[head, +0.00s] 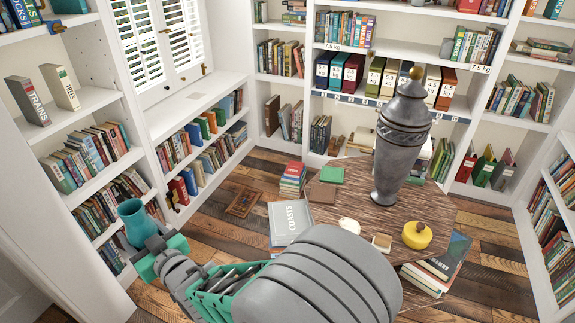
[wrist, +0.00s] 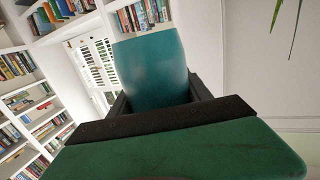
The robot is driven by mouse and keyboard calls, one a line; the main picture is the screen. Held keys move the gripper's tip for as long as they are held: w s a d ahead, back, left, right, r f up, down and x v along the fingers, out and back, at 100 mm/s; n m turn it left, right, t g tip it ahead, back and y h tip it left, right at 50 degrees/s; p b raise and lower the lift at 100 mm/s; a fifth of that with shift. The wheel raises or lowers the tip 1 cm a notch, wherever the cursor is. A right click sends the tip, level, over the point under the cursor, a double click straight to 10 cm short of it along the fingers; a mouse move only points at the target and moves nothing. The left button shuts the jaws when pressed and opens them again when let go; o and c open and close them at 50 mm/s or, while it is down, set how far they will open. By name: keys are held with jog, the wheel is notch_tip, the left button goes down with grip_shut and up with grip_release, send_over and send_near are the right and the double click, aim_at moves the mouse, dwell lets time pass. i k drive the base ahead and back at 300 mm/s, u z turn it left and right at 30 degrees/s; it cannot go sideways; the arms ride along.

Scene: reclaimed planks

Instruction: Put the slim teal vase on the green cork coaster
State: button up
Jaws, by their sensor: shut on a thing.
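The slim teal vase (head: 134,218) is in my gripper (head: 157,247) at the left of the head view, held up in the air near the left bookcase. It looks roughly upright, slightly tilted. In the wrist view the vase (wrist: 152,68) fills the space between the dark fingers of my gripper (wrist: 160,105); its lower part is hidden behind them. The green cork coaster (head: 332,174) appears as a flat green square on the far side of the wooden table, well to the right of the vase. Its top looks bare.
On the table (head: 434,212) stand a tall grey lidded urn (head: 401,140), right of the coaster, and a yellow pot (head: 417,235). A brown square (head: 322,192), a grey book (head: 290,222), a white round item (head: 349,225) and red-topped books (head: 292,178) are near the coaster.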

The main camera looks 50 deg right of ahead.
aim_at(326, 171)
jog(key=z, duration=0.05)
jog(key=i, duration=1.15)
jog(key=z, duration=1.1)
jog(key=i, duration=0.95)
jog(key=z, duration=0.85)
